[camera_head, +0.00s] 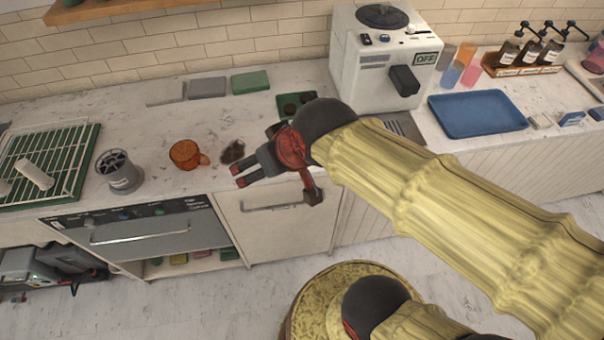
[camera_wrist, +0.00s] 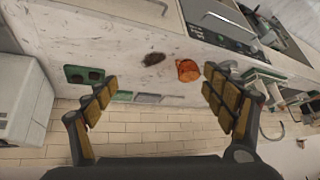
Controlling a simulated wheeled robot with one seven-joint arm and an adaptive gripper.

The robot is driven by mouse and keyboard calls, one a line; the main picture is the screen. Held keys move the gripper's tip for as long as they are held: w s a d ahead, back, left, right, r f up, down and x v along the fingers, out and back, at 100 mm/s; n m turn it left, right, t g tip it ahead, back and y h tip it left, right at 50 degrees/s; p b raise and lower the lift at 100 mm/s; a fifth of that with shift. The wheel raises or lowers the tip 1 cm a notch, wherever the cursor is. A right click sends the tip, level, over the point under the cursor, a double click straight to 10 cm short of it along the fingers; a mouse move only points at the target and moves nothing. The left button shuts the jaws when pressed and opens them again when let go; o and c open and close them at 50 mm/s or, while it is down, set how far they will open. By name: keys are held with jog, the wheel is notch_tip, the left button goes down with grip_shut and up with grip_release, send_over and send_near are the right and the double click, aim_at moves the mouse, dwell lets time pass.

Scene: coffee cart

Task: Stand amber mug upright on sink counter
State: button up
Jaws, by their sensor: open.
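The amber mug (camera_head: 185,154) stands out as a translucent orange cup on the white counter (camera_head: 160,188), with its handle toward the right in the head view. It also shows in the wrist view (camera_wrist: 187,70), between and beyond the fingers. I cannot tell for sure whether it is upright or on its side. My gripper (camera_head: 276,184) is open and empty, to the right of the mug, near the counter's front edge and apart from the mug. The wrist view shows its two fingers (camera_wrist: 160,82) spread wide. No sink basin is clearly visible.
A dark brown patch (camera_head: 232,151) lies right of the mug. A grey canister (camera_head: 119,172) stands left, beside a green mat with a wire rack (camera_head: 48,165). Flat blocks (camera_head: 250,82) lie by the wall. A white coffee machine (camera_head: 384,60) and blue tray (camera_head: 478,115) are farther right.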

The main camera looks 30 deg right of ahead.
jog(key=s+d+g+h, duration=0.1)
jog(key=s+d, duration=0.3)
jog(key=s, duration=0.3)
jog(key=shift+d+r+m, duration=0.2)
jog(key=shift+r+m, duration=0.2)
